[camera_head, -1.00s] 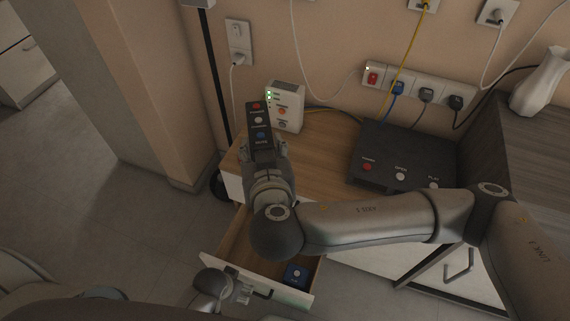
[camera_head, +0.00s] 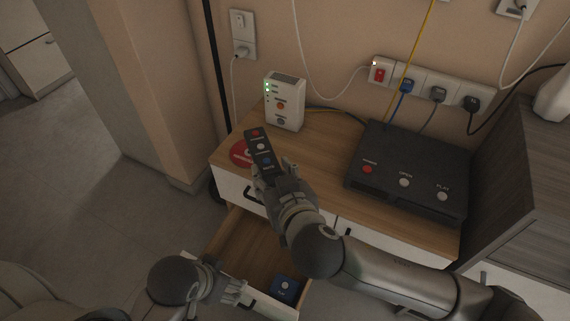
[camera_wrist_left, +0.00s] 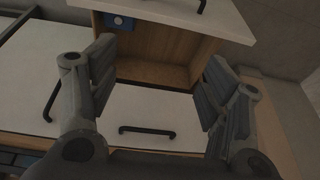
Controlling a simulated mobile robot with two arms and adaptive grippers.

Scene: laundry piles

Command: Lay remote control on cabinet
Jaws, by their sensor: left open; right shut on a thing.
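The dark remote control (camera_head: 259,146), with red, white and blue buttons, is in my right gripper (camera_head: 277,178). My right gripper is shut on its near end and holds it over the left part of the cabinet's wooden top (camera_head: 325,150). I cannot tell whether the remote touches the top. My left gripper (camera_head: 237,292) is open and empty, low by the front of the open drawer (camera_head: 248,247). In the left wrist view, the left gripper's spread fingers (camera_wrist_left: 160,58) frame the drawer and the cabinet's white front.
A red round item (camera_head: 240,154) lies at the cabinet's left edge, partly behind the remote. A white router (camera_head: 285,101) and a black box (camera_head: 412,168) stand on the top, with bare wood between them. A blue item (camera_head: 287,287) lies in the drawer.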

